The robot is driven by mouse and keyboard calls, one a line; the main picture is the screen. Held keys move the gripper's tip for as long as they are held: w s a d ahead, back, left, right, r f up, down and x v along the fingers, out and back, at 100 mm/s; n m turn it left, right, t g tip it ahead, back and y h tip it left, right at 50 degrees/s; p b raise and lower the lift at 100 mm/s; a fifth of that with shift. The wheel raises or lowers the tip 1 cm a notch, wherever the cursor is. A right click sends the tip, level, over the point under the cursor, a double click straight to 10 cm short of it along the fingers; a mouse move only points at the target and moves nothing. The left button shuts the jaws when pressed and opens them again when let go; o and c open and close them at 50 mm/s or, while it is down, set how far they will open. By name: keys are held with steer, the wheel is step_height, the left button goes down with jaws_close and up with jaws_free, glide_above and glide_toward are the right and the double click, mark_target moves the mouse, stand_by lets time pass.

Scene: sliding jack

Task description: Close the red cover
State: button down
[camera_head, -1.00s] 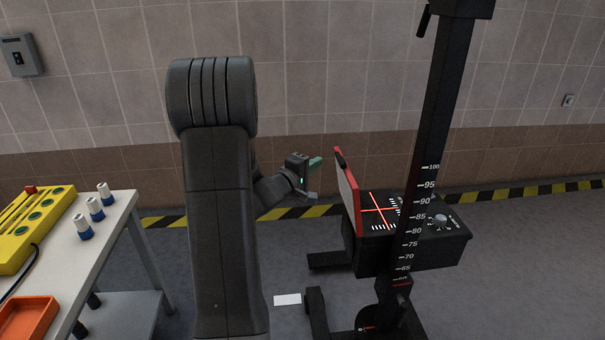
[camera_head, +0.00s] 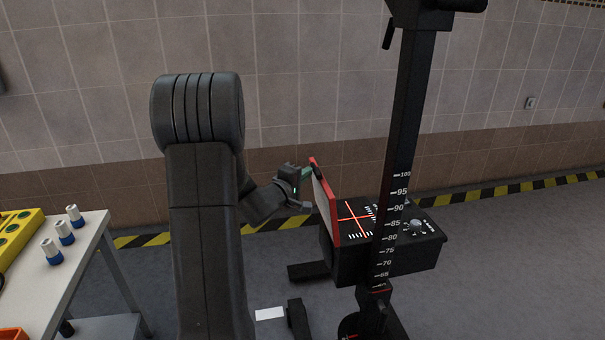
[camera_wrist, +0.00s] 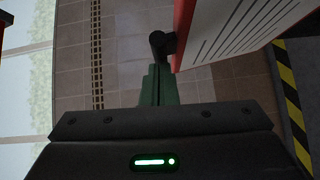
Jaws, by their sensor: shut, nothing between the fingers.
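The red cover (camera_head: 323,199) stands raised on the left side of the black box (camera_head: 385,245) with the lit red cross. Its red edge, a pale lined face and a black knob (camera_wrist: 160,43) show in the wrist view. My gripper (camera_head: 306,174) is at the cover's upper left edge, with its green fingers shut and empty. In the wrist view the green fingertips (camera_wrist: 158,80) lie just below the knob, close to the cover's edge. I cannot tell whether they touch it.
A black post (camera_head: 405,140) with a number scale rises in front of the box. A white table (camera_head: 75,265) with blue-and-white cylinders stands at the left. A tiled wall with a striped floor line lies behind. Open floor lies between the table and the box.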

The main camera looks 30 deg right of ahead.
steer(key=s+d+m+y+p, duration=0.2)
steer(key=d+p, duration=0.4)
steer(key=d, duration=0.2)
steer(key=s+d+m+g+y+p, duration=0.1)
steer(key=s+d+m+y+p, duration=0.1)
steer(key=d+p, duration=0.5)
steer(key=shift+d+y, duration=0.6)
steer(key=shift+d, duration=0.15)
steer(key=shift+r, duration=0.15)
